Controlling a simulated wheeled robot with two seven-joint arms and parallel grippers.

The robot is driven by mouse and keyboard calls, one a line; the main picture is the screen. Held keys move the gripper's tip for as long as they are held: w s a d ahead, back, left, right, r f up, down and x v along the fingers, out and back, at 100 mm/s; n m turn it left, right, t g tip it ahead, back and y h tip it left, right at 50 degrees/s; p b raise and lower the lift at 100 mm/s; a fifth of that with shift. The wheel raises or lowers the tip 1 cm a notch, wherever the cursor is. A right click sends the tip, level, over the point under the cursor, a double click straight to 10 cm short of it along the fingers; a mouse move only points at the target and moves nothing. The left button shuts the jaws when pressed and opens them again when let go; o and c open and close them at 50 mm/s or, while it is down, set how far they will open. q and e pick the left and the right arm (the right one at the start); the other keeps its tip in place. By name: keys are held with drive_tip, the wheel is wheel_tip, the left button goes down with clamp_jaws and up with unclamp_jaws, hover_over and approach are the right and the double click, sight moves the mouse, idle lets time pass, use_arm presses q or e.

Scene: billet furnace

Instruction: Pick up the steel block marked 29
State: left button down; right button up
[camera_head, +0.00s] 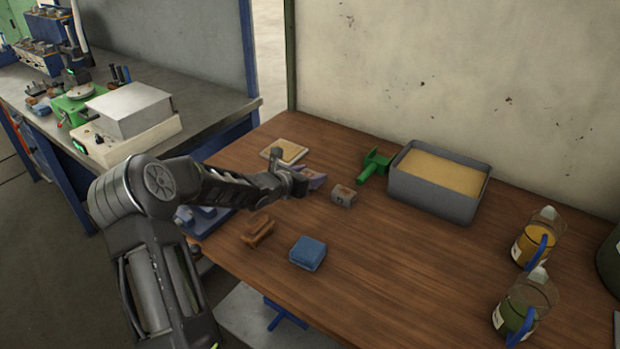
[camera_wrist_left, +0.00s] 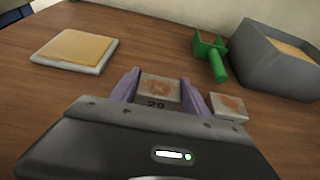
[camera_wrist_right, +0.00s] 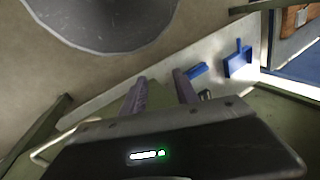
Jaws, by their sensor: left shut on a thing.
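The steel block marked 29 (camera_wrist_left: 158,90) is grey with rusty patches and sits between the purple fingers of my left gripper (camera_wrist_left: 158,88). The left gripper is shut on it; in the head view this gripper (camera_head: 314,180) is low over the wooden table, and the block is mostly hidden. I cannot tell whether the block touches the table. A second, similar rusty block (camera_head: 343,196) stands just to the right, apart from the gripper; it also shows in the left wrist view (camera_wrist_left: 229,106). My right gripper (camera_wrist_right: 160,92) is open and empty, away from the table.
A green scoop (camera_head: 373,165) and a grey bin (camera_head: 433,202) of sand-coloured material lie to the right. A pale square tray (camera_head: 284,151) is behind the gripper. A brown object (camera_head: 258,231) and a blue block (camera_head: 308,253) are in front. Bottles (camera_head: 528,302) stand at the right.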

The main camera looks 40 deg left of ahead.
sight(310, 174)
use_arm(q)
wheel_tip(310, 174, up, 9)
drive_tip(key=shift+d+r+p, duration=0.1)
drive_tip(key=shift+r+p, duration=0.1)
drive_tip(key=shift+p, duration=0.4)
